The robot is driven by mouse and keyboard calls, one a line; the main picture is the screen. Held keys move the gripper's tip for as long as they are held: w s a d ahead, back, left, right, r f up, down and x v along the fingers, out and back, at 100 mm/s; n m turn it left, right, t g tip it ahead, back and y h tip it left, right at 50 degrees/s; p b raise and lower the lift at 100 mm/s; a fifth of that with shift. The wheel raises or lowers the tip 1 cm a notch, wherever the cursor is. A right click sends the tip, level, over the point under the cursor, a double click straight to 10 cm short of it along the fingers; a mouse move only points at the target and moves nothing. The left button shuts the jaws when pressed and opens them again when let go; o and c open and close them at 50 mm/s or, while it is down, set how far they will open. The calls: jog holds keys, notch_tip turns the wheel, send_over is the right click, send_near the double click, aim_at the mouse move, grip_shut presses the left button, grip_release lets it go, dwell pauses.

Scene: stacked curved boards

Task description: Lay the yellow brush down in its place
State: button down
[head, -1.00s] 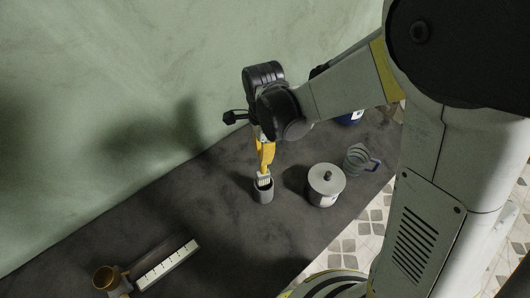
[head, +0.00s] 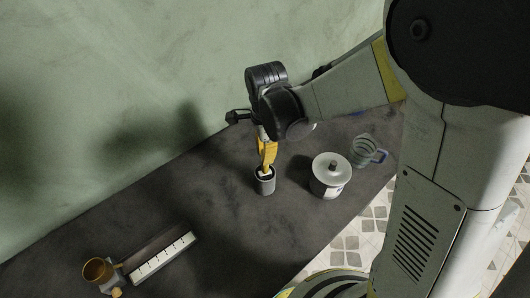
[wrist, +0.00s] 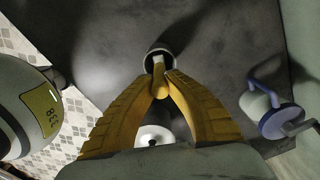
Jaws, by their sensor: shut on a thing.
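My gripper (head: 267,146) points down over the counter, its yellow fingers shut on the brush. The brush (wrist: 159,66) shows in the wrist view as a small pale piece between the fingertips. A small dark grey cup (head: 265,186) stands upright directly below. The brush's pale lower end shows at the cup's mouth; how deep it reaches is hidden. The cup's round rim (wrist: 147,54) surrounds the pale end in the wrist view.
A white lidded pot (head: 326,188) and a glass jug (head: 364,152) with a blue handle stand right of the cup. The dark counter (head: 215,200) between is clear.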

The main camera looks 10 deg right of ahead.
jog(key=shift+f, duration=0.6)
jog(key=shift+f+b, duration=0.6)
jog(key=shift+b, duration=0.2)
jog(key=c, duration=1.4)
grip_release()
notch_tip(320, 180, up, 12)
jog(key=shift+r, duration=0.1)
jog(key=shift+d, duration=0.1)
